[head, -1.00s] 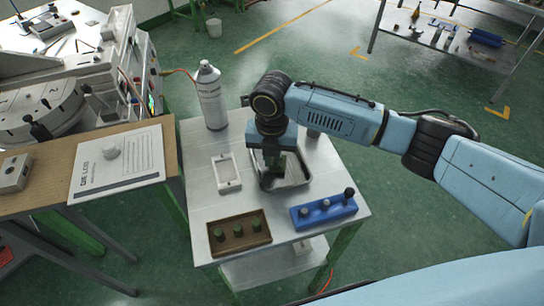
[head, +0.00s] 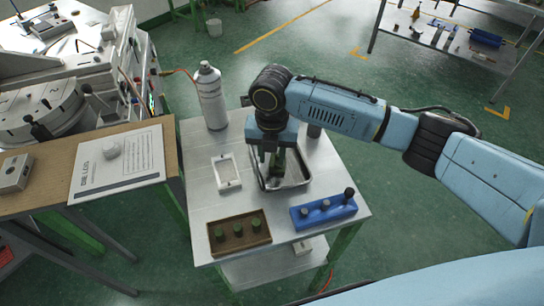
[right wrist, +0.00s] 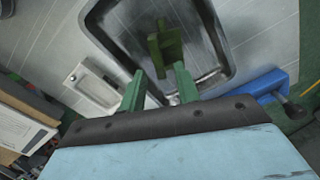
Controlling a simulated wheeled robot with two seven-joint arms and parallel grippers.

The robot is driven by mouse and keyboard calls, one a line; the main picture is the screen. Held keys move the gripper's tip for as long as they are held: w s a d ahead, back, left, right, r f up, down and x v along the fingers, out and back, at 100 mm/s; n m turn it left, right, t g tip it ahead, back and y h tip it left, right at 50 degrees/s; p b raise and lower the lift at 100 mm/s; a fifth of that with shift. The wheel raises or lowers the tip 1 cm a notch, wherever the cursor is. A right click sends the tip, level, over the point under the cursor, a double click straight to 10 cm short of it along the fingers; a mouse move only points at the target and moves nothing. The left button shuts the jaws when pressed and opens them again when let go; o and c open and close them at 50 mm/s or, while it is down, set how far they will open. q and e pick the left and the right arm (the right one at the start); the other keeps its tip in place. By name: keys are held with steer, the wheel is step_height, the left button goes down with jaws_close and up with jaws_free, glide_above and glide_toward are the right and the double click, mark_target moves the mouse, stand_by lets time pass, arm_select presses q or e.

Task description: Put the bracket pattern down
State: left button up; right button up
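The green bracket pattern (right wrist: 166,46) is in the right wrist view, just beyond my fingertips and over the dark-rimmed metal tray (right wrist: 222,70). In the head view the bracket pattern (head: 277,160) shows partly below my right gripper, inside the tray (head: 298,178); the arm hides part of it. My right gripper (head: 269,160) is above the tray's left side. In the right wrist view its green fingers (right wrist: 159,87) are apart with nothing between them. My left gripper is not in view.
On the metal table, a white frame (head: 219,183) lies left of the tray. A brown holder (head: 262,238) and a blue holder (head: 335,213) with knobs are at the front. A spray can (head: 211,98) stands behind. A wooden desk (head: 45,207) is at left.

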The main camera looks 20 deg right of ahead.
mark_target(272, 162)
step_height(272, 162, up, 11)
steer(key=shift+f, duration=0.15)
stand_by(2.3)
